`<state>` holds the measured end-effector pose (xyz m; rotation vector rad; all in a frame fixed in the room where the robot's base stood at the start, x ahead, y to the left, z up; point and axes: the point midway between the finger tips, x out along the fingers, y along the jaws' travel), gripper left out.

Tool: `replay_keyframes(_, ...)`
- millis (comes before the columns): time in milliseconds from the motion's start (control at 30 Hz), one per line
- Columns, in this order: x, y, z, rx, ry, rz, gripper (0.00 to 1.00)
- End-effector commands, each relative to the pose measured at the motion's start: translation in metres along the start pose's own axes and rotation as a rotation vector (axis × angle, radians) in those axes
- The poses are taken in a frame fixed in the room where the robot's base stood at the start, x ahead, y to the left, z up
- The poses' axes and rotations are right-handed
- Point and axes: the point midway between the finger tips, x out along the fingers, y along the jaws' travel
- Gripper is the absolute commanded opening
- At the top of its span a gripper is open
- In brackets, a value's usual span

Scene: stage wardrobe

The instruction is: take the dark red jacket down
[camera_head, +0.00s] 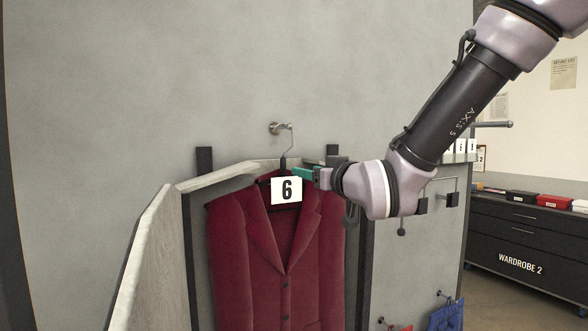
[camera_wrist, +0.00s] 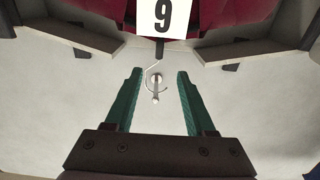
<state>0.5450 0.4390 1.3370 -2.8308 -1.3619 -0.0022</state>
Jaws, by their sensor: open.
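The dark red jacket (camera_head: 265,240) hangs upright on a hanger from a metal wall hook (camera_head: 277,128). A white tag with a black 6 (camera_head: 287,190) covers its collar. In the wrist view the jacket (camera_wrist: 235,14) is at the top edge, and the tag (camera_wrist: 162,16) appears upside down. My gripper (camera_head: 297,173) comes from the right, beside the hanger's neck, just above the tag. In the wrist view my gripper (camera_wrist: 160,72) has its green fingers apart, with the hanger's wire hook (camera_wrist: 153,66) and the wall hook (camera_wrist: 156,88) appearing between them. I cannot tell whether the wire is within finger depth.
Pale angled panels (camera_head: 153,245) flank the jacket on the left and close behind its shoulders. To the right, small hooks hold a blue garment (camera_head: 446,316) and a red one (camera_head: 398,327). A dark drawer cabinet (camera_head: 525,235) marked WARDROBE 2 stands far right. The wall above is clear.

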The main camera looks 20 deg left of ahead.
Motion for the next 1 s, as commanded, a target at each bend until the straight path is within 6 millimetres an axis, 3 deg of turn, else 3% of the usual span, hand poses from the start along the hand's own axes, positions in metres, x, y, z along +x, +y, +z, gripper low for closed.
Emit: replay_keyframes(1000,0.121,0.002,0.001,0.0,-0.001,0.001,0.55)
